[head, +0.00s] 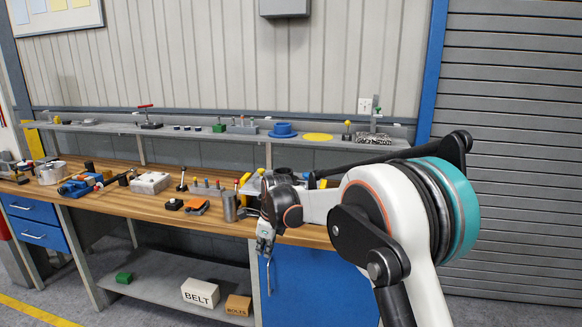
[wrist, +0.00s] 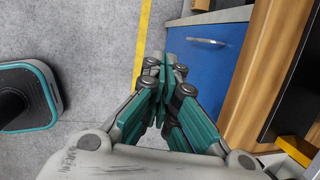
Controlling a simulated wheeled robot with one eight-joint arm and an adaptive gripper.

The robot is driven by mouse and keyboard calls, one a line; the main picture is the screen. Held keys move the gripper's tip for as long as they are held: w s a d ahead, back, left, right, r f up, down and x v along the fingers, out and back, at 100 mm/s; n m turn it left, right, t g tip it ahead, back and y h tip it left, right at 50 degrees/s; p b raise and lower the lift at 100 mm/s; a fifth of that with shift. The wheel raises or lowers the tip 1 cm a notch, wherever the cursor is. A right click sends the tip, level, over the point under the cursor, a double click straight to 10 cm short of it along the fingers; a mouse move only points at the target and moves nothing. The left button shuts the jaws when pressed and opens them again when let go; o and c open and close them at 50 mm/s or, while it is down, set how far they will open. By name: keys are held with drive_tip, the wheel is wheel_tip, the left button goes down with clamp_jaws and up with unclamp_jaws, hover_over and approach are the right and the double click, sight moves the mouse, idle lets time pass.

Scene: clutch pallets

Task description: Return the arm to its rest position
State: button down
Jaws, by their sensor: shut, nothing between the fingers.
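My arm reaches from the right of the head view toward the front edge of the workbench (head: 140,195). My gripper (head: 267,255) hangs fingers down, just in front of the bench edge and before the blue cabinet (head: 315,285). In the wrist view my gripper (wrist: 167,75) has its teal-sided fingers together, with nothing held. The floor and a blue drawer front (wrist: 208,48) show beyond the fingertips.
Tools, blocks and a grey cylinder (head: 229,206) crowd the benchtop near my wrist. A rear shelf (head: 240,133) holds a blue round part (head: 283,130). The lower shelf has a BELT box (head: 200,292). A yellow floor line (wrist: 143,45) crosses open floor.

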drive_tip(key=s+d+r+n+t, duration=0.2)
drive_tip(key=s+d+r+n, duration=0.8)
drive_tip(key=s+d+r, duration=0.7)
drive_tip(key=s+d+f+n+t, duration=0.1)
drive_tip(key=s+d+f+n, duration=0.1)
drive_tip(key=s, duration=0.6)
drive_tip(key=s+d+f+n+h, duration=0.1)
drive_tip(key=s+d+n, duration=0.4)
drive_tip(key=s, duration=0.2)
drive_tip(key=s+d+f+n+t+h, duration=0.1)
drive_tip(key=s+d+n, duration=0.3)
drive_tip(key=s, duration=0.4)
drive_tip(key=shift+s+d+f+t, duration=0.3)
drive_tip(key=shift+d+f, duration=0.05)
drive_tip(key=shift+f, duration=0.45)
